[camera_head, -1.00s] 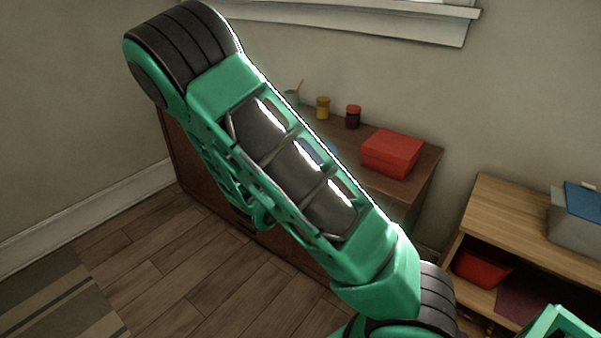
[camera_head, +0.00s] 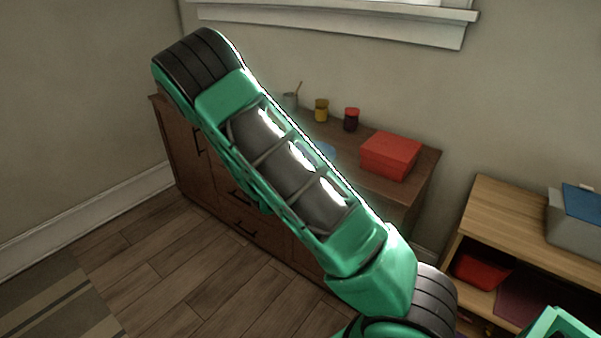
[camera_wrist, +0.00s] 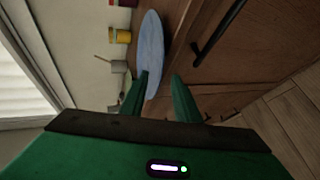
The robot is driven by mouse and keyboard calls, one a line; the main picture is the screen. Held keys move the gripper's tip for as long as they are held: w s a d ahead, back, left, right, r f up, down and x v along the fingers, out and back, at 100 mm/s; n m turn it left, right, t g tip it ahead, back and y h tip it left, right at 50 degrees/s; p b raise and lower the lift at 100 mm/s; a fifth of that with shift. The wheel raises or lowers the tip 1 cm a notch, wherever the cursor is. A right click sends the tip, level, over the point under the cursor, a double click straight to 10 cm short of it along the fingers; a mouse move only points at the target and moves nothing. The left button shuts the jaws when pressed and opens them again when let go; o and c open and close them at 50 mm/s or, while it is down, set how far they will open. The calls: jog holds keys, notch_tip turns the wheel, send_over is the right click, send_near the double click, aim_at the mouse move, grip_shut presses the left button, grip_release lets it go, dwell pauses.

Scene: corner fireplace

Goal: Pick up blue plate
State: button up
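The blue plate (camera_wrist: 150,45) shows in the wrist view, lying on the top of the brown dresser (camera_head: 412,185) near its front edge. In the head view only a sliver of the blue plate (camera_head: 326,149) shows past my arm. My gripper (camera_wrist: 160,76) is open in the wrist view, with its two green fingers apart and pointing at the plate. The left finger overlaps the near end of the plate in the picture. I cannot tell whether it touches. In the head view my arm hides the gripper.
On the dresser stand a red box (camera_head: 391,156), a dark jar with a red lid (camera_head: 351,119), a yellow jar (camera_head: 321,110) and a grey cup (camera_head: 290,101) with a stick. A dark drawer handle (camera_wrist: 216,35) juts from the dresser front. A wooden shelf (camera_head: 505,210) stands at right.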

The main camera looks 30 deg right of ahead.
jog(key=x, duration=0.3)
grip_shut()
jog(key=shift+a, duration=0.1)
jog(key=shift+w+a, duration=0.45)
jog(key=shift+w, duration=0.15)
